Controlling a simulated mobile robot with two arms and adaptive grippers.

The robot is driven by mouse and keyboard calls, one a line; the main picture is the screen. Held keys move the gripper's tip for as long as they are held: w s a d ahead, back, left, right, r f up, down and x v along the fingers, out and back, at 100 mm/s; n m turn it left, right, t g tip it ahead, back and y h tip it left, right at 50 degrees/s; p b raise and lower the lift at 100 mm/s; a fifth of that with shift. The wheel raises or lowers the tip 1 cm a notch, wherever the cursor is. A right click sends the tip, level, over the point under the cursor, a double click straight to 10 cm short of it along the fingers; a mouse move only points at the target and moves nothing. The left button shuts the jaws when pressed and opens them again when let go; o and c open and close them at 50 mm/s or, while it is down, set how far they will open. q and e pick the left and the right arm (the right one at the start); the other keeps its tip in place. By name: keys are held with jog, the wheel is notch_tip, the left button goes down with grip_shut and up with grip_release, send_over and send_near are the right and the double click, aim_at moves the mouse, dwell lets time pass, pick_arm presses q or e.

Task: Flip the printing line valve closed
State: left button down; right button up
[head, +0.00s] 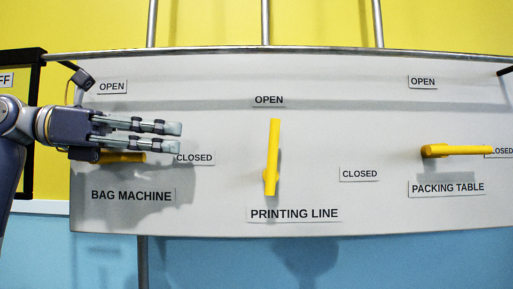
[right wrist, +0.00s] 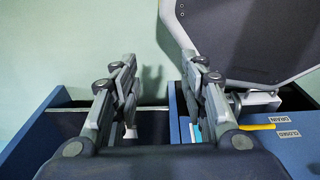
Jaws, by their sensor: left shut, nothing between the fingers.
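The printing line valve handle (head: 272,155) is yellow and stands upright at the middle of the grey panel in the head view. It points up to its OPEN label (head: 268,100); its CLOSED label (head: 359,174) is to the right. My left gripper (head: 181,136) is shut and empty, to the left of this handle and apart from it. It is in front of the bag machine valve handle and partly hides it. My right gripper (right wrist: 163,95) shows in the right wrist view with its fingers apart and nothing seen between them.
The bag machine handle (head: 122,157) lies level. The packing table handle (head: 455,150) also lies level, pointing right to a CLOSED label. The panel (head: 330,130) is clear around the printing line handle. In the right wrist view are blue boxes (right wrist: 38,130) and a small yellow handle (right wrist: 257,127).

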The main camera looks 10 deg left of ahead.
jog(key=s, duration=0.6)
pick_arm(q)
jog(key=p, duration=0.2)
send_near(272, 157)
jog(key=w+d, duration=0.1)
jog(key=w+d+r+p, duration=0.1)
jog(key=d, duration=0.1)
jog(key=d+p, duration=0.1)
jog(key=shift+w+d+r, duration=0.3)
jog(key=shift+w+d, duration=0.1)
jog(key=shift+w+d+f+p, duration=0.2)
jog(key=shift+d+p, duration=0.15)
jog(key=shift+d, duration=0.2)
pick_arm(e)
jog(key=shift+w+a+r, duration=0.1)
jog(key=shift+w+r, duration=0.25)
jog(key=shift+r, duration=0.4)
jog(key=shift+w+d+r, duration=0.1)
jog(key=shift+w+r, duration=0.3)
jog(key=shift+r, duration=0.4)
jog(key=shift+w+a+r, duration=0.1)
jog(key=shift+w+r, duration=0.25)
jog(key=shift+r, duration=0.4)
jog(key=shift+w, duration=0.25)
pick_arm(q)
jog(key=shift+d+r, duration=0.2)
pick_arm(e)
jog(key=shift+r, duration=0.2)
